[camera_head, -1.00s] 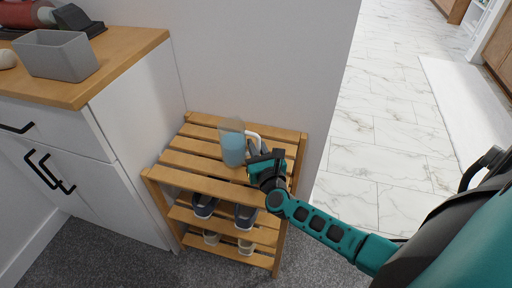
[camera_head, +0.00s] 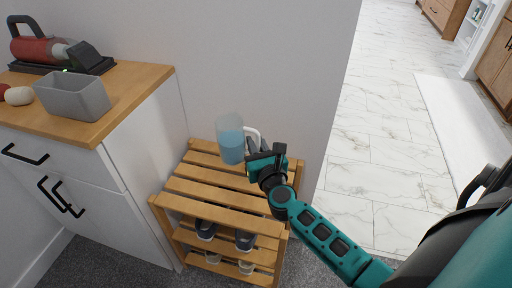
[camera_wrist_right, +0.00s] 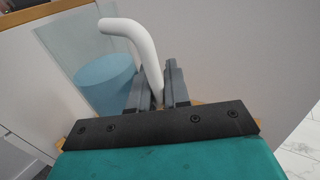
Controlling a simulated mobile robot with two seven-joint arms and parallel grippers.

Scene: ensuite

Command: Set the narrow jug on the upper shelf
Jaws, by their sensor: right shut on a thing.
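The narrow jug (camera_head: 231,146) is clear with blue contents and a white handle. It appears upright over the back part of the slatted wooden rack's top shelf (camera_head: 207,190). Whether its base touches the slats is unclear. My right gripper (camera_head: 258,152) is at the jug's right side, shut on its handle. In the right wrist view the handle (camera_wrist_right: 138,40) runs down between the fingers (camera_wrist_right: 157,88), with the jug's blue body (camera_wrist_right: 104,80) to their left. My left gripper is not in view.
The rack's lower shelves hold several shoes (camera_head: 206,229). A white cabinet (camera_head: 140,150) stands left of the rack, with a grey bin (camera_head: 72,98) and a red handheld vacuum (camera_head: 42,50) on top. A wall (camera_head: 270,60) rises behind the rack. Tiled floor lies open at right.

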